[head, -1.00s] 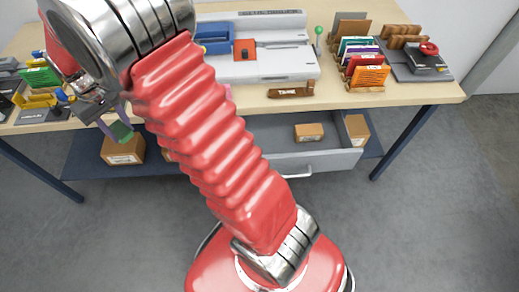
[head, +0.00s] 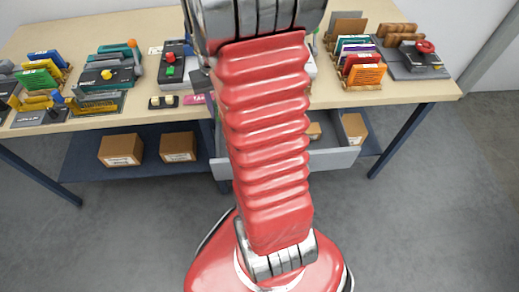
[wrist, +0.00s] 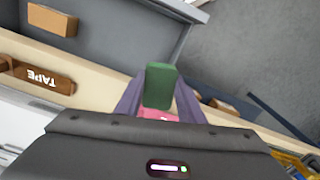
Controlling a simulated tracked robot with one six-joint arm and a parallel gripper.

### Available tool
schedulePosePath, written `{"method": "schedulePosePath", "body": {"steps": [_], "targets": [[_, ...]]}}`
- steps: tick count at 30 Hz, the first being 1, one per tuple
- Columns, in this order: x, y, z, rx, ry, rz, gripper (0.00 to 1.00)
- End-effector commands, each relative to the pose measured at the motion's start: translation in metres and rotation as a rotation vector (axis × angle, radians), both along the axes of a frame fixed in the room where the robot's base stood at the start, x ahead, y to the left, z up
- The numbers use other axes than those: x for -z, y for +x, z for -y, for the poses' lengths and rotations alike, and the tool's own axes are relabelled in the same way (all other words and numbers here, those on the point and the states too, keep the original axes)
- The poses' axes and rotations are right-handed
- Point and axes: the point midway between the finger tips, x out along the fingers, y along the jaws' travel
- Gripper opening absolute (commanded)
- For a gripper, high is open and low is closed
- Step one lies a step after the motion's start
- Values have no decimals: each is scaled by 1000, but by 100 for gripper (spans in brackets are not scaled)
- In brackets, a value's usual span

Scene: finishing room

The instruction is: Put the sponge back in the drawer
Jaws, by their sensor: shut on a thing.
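In the wrist view my gripper (wrist: 159,92) is shut on a green block, the sponge (wrist: 161,78), held between two purple-grey fingers. The open grey drawer (wrist: 112,42) is at the upper left of that view, with a cardboard box inside; the sponge is apart from it, to the right of the drawer's interior. In the head view the drawer (head: 335,160) is pulled out below the table, partly behind my red arm. My gripper and the sponge are hidden behind my arm there.
The wooden table (head: 400,90) carries card racks, a red-knobbed device (head: 425,55) and tool stations at left. A wooden TAPE block (wrist: 40,76) lies by the table edge near the drawer. Cardboard boxes (head: 120,149) stand on the lower shelf. Floor in front is clear.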

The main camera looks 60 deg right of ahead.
Motion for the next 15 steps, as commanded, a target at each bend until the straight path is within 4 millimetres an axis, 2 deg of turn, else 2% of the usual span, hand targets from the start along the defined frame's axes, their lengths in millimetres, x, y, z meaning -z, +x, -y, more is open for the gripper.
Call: {"method": "schedulePosePath", "body": {"steps": [1,3,8,11,15], "targets": [[1,-15,9,36,0,0,10],[2,-32,17,74,0,0,10],[11,-65,32,150,2,-1,10],[24,-84,38,192,3,-3,10],[55,-103,44,236,5,-5,10]]}}
